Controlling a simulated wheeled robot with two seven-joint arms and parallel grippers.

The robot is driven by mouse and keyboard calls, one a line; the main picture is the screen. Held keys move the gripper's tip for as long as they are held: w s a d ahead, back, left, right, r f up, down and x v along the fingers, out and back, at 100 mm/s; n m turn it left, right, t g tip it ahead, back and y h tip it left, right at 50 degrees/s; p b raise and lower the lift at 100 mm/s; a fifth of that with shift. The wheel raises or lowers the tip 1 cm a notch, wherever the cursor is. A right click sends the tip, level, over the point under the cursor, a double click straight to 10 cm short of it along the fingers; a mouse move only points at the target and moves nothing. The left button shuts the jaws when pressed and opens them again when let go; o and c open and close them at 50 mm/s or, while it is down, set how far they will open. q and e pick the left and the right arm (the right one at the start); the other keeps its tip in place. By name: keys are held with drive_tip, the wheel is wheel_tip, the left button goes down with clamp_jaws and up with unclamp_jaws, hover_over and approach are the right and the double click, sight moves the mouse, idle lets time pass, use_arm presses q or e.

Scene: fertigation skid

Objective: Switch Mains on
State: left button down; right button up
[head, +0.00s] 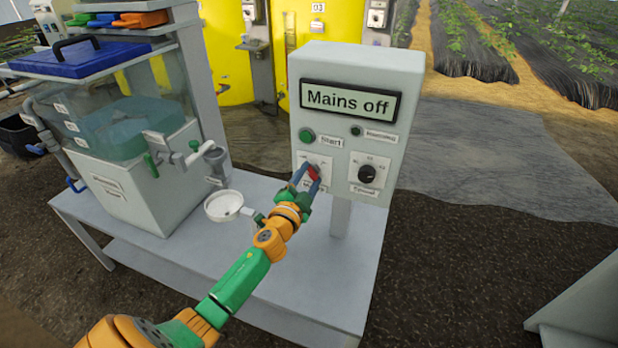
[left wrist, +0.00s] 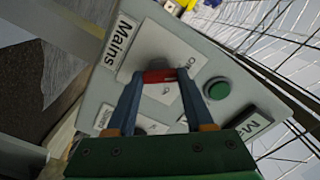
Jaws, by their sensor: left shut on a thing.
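A grey control box (head: 355,65) stands on a post, and its display (head: 350,100) reads "Mains off". The Mains switch, with a red handle (head: 313,173), is at the lower left of the box front. My left gripper (head: 308,178) is shut on the red handle. In the left wrist view the blue fingers of the left gripper (left wrist: 159,82) close on both ends of the red handle (left wrist: 159,76), beside the label "Mains" (left wrist: 119,40). The fingers hide part of the switch plate. My right gripper is not in view.
On the box are a green Start button (head: 307,135), a small dark green lamp (head: 356,131) and a black rotary knob (head: 367,174). Yellow tanks (head: 226,60) stand behind.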

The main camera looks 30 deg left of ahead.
use_arm(q)
drive_tip(key=m, duration=0.4)
drive_tip(key=shift+m, duration=0.3)
drive_tip(key=m, duration=0.3)
drive_tip(key=shift+m, duration=0.3)
drive_tip(key=m, duration=0.4)
drive_tip(key=shift+f, duration=0.1)
drive_tip(key=shift+m+p, duration=0.3)
drive_tip(key=shift+m, duration=1.8)
drive_tip(key=shift+c, duration=1.4)
unclamp_jaws()
